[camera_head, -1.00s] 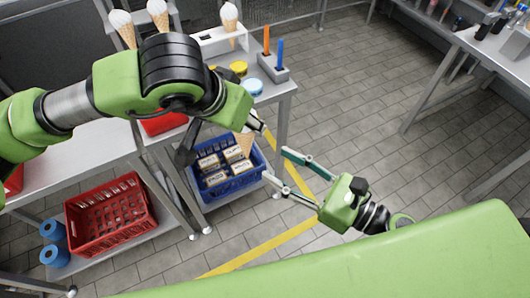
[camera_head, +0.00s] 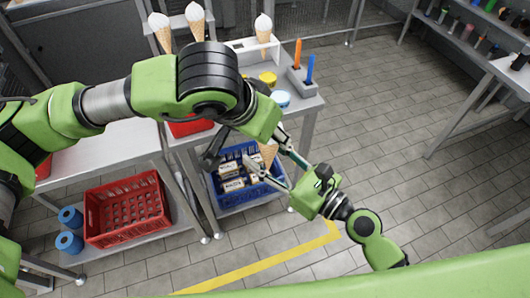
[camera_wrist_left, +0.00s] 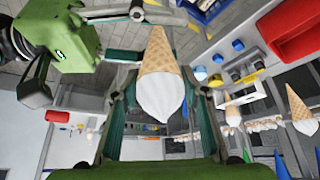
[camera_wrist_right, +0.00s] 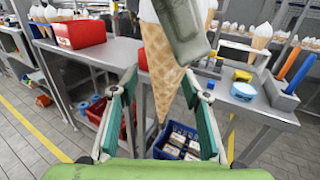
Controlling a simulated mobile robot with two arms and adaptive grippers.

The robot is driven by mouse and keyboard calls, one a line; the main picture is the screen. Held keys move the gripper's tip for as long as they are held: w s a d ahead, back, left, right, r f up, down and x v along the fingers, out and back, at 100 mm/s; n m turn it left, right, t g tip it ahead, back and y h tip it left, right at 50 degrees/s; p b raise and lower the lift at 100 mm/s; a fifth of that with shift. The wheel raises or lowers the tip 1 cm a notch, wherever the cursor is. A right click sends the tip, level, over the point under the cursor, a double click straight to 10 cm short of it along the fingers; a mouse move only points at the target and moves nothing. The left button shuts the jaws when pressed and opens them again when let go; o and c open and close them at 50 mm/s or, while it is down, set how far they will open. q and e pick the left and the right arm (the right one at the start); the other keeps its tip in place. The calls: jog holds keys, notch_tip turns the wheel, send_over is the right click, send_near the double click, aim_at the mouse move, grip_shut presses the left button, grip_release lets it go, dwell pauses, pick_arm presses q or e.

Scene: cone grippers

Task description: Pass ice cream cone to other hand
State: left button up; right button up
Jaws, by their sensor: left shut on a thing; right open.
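The ice cream cone (camera_head: 268,153), a tan waffle cone, shows only partly in the head view, below the left wrist. In the left wrist view its white top (camera_wrist_left: 160,100) is nearest and its tip points away. My left gripper (camera_wrist_left: 161,85) is shut on the cone; its fingers are mostly hidden in the head view. My right gripper (camera_head: 264,156) is open, with its fingers either side of the cone's lower part. In the right wrist view the cone (camera_wrist_right: 160,62) hangs tip down between the open fingers (camera_wrist_right: 160,78), partly covered by a left finger. Contact with the right fingers is not clear.
Several other cones (camera_head: 196,20) stand in holders on the grey counter (camera_head: 310,106) behind. An orange and a blue stick (camera_head: 310,68) stand in a holder there. A blue crate (camera_head: 240,199) of boxes and a red crate (camera_head: 125,212) sit below.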

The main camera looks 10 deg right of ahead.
jog(key=shift+c, duration=0.4)
pick_arm(q)
jog(key=shift+c, duration=0.2)
pick_arm(e)
jog(key=c, duration=0.8)
pick_arm(q)
jog(key=o, duration=0.9)
pick_arm(e)
jog(key=shift+c, duration=0.4)
